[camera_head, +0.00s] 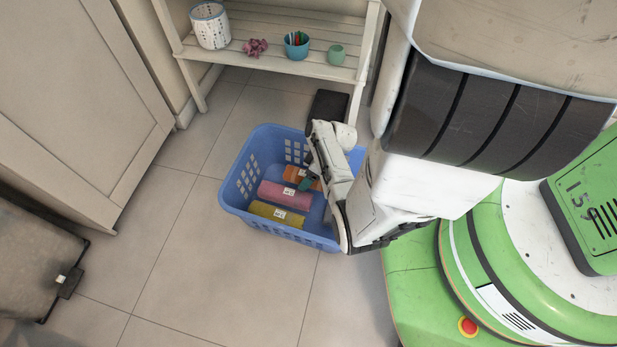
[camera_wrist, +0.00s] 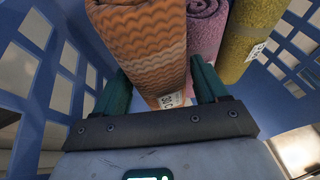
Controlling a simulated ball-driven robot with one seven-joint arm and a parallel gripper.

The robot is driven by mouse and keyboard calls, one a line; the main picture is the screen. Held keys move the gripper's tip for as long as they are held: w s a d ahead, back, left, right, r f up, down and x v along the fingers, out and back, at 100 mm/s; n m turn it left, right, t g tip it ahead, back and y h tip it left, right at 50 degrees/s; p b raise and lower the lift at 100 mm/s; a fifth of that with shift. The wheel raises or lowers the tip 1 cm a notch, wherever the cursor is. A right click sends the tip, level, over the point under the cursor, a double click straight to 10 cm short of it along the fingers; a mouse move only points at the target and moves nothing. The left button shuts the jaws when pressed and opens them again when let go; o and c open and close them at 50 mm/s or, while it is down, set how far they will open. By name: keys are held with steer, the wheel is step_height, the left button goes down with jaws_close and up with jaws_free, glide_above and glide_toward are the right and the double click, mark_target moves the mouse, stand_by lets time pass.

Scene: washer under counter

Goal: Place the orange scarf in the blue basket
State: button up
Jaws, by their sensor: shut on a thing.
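The blue basket (camera_head: 236,196) stands on the tiled floor below my arm. The orange scarf (camera_wrist: 145,45) is rolled up and sits between my gripper's two green fingers (camera_wrist: 160,85), inside the basket walls. In the head view the orange scarf (camera_head: 296,176) shows only in part, behind my gripper (camera_head: 307,183). A pink rolled scarf (camera_head: 284,195) and a yellow rolled scarf (camera_head: 275,214) lie beside it in the basket. Both also show in the wrist view, the pink one (camera_wrist: 205,30) next to the orange and the yellow one (camera_wrist: 250,35) at the right.
A white shelf (camera_head: 270,58) behind the basket holds a white basket (camera_head: 210,25), a teal cup (camera_head: 297,45), a green pot (camera_head: 337,54) and a pink item (camera_head: 255,47). A dark object (camera_head: 328,106) is on the floor behind the basket.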

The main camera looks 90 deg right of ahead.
steer(key=shift+f, duration=0.1)
steer(key=shift+f, duration=0.15)
steer(key=o, duration=1)
steer(key=shift+c, duration=0.2)
steer(key=p+v, duration=0.6)
steer(key=v, duration=0.6)
steer(key=shift+r, duration=0.25)
